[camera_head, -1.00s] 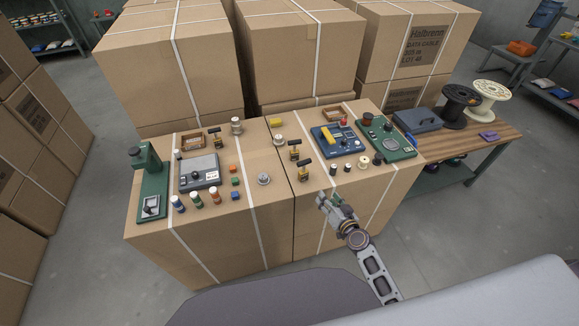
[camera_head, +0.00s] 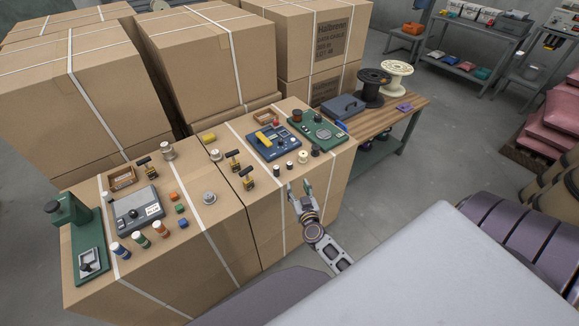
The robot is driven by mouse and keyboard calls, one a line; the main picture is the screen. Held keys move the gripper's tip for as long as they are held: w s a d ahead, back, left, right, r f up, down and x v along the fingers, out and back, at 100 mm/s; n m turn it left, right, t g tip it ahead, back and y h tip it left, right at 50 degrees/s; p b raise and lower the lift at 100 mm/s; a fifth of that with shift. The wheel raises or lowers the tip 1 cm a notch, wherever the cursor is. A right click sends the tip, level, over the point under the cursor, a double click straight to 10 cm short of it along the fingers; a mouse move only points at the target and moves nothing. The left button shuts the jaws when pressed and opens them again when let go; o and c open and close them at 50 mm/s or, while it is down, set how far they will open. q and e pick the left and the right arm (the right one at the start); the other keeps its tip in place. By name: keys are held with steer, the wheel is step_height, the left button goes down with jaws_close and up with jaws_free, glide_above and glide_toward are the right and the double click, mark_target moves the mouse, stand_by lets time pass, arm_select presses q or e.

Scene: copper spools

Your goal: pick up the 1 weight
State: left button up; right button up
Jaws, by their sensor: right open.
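Several small silvery metal pieces that look like weights stand on the carton tops. One (camera_head: 167,151) is at the back, one (camera_head: 216,155) is near the middle, and a wider one (camera_head: 210,198) is nearer the front. Any numbers on them are too small to read. My right gripper (camera_head: 299,188) is open and empty at the front edge of the right carton, to the right of all three and apart from them. My left gripper is not in view.
Brass-based switches (camera_head: 247,178), a blue meter (camera_head: 273,142), a green board (camera_head: 317,129), a grey meter (camera_head: 137,209) and a green stand (camera_head: 82,234) crowd the carton tops. A wooden bench (camera_head: 395,112) with spools stands at right. Tall cartons (camera_head: 205,60) block the back.

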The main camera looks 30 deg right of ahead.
steer(key=shift+w, duration=0.15)
steer(key=b, duration=0.1)
glide_toward(291, 166)
steer(key=shift+a+x, duration=0.15)
steer(key=shift+x, duration=0.85)
steer(key=shift+a+x, duration=0.2)
steer(key=shift+x, duration=0.8)
steer(key=shift+w+r, duration=0.1)
steer(key=shift+w, duration=0.05)
steer(key=shift+d+b+x, duration=0.1)
steer(key=shift+b+x, duration=0.25)
steer(key=shift+x, duration=0.95)
steer(key=shift+d+b+x, duration=0.15)
steer(key=shift+b+x, duration=0.2)
steer(key=shift+x, duration=0.95)
steer(key=shift+r, duration=0.1)
steer(key=shift+c, duration=0.2)
jaws_close()
steer(key=shift+r, duration=0.2)
step_height(291, 166, up, 10)
steer(key=p, duration=0.8)
steer(key=shift+f, duration=0.2)
